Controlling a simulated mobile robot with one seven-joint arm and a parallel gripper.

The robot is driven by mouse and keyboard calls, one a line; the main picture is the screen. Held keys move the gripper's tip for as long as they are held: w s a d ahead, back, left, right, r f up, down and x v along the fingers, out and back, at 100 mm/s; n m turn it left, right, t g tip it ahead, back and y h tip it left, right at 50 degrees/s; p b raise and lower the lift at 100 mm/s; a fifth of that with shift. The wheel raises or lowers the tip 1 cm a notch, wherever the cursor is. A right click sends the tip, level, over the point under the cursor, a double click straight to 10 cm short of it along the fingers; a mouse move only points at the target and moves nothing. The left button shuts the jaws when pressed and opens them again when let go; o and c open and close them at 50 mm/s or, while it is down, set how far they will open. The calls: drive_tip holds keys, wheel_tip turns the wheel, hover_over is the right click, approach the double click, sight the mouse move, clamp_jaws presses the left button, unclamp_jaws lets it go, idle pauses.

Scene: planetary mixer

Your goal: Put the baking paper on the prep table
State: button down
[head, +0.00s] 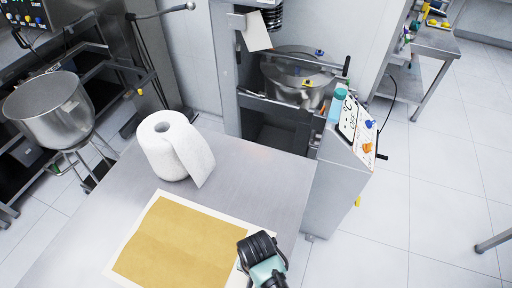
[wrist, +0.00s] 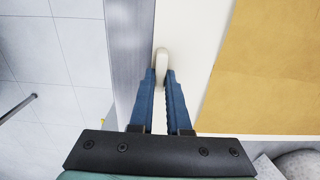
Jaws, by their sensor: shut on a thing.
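The baking paper (head: 180,243), a tan sheet with a pale border, lies flat over the near part of the steel prep table (head: 255,170) in the head view. Its lower edge is cut off by the frame. My gripper (head: 257,246) is at the sheet's right edge, near the table's right side. In the wrist view my gripper (wrist: 161,88) has its blue fingers closed on a small pale tab at the border of the baking paper (wrist: 265,70). My gripper hides part of that edge in the head view.
A paper towel roll (head: 165,148) stands on the table behind the sheet. Beyond the table are a mixer (head: 300,80) with its control panel (head: 352,130) and, at left, a steel bowl (head: 48,108). The table's back right part is clear.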

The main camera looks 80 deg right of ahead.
drive_tip(key=shift+f, duration=0.15)
drive_tip(key=c, duration=0.9)
unclamp_jaws()
wheel_tip(320, 180, up, 12)
drive_tip(key=shift+r, duration=0.2)
